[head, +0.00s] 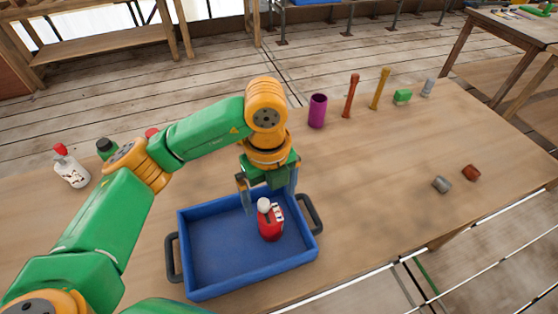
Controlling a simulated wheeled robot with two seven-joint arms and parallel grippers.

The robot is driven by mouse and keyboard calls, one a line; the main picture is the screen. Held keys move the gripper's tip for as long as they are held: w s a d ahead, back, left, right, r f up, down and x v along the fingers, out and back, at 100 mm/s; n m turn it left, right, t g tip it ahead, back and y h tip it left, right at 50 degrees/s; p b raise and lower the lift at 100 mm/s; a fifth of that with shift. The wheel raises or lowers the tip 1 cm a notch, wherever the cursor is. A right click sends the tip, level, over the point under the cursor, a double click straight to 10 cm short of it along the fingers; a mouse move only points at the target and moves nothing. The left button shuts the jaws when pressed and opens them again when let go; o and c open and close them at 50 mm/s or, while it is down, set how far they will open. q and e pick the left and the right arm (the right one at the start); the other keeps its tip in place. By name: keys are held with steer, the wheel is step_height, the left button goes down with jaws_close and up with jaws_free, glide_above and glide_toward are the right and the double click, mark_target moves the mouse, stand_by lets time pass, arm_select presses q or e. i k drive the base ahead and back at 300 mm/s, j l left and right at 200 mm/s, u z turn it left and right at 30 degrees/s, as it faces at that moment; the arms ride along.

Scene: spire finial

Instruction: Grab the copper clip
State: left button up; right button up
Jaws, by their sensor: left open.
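A small copper-brown piece (471,172), which looks like the copper clip, lies on the right part of the wooden table in the head view. A similar grey piece (441,184) lies just left of it. My left gripper (268,200) points down over the blue tray, with its fingers apart on either side of the top of a red bottle with a white cap (270,224). I cannot tell whether the fingers touch the bottle. The gripper is well to the left of the copper piece. My right gripper is not in view.
The blue tray (213,281) has dark side handles. A purple cylinder (317,111), a red-brown stick (351,96), a yellow stick (380,89), a green block (402,97) and a grey cylinder (427,88) stand along the back. A white bottle (72,172) stands left. The right-centre table is clear.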

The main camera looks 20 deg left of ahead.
mark_target(470, 172)
steer(key=k+l, duration=0.85)
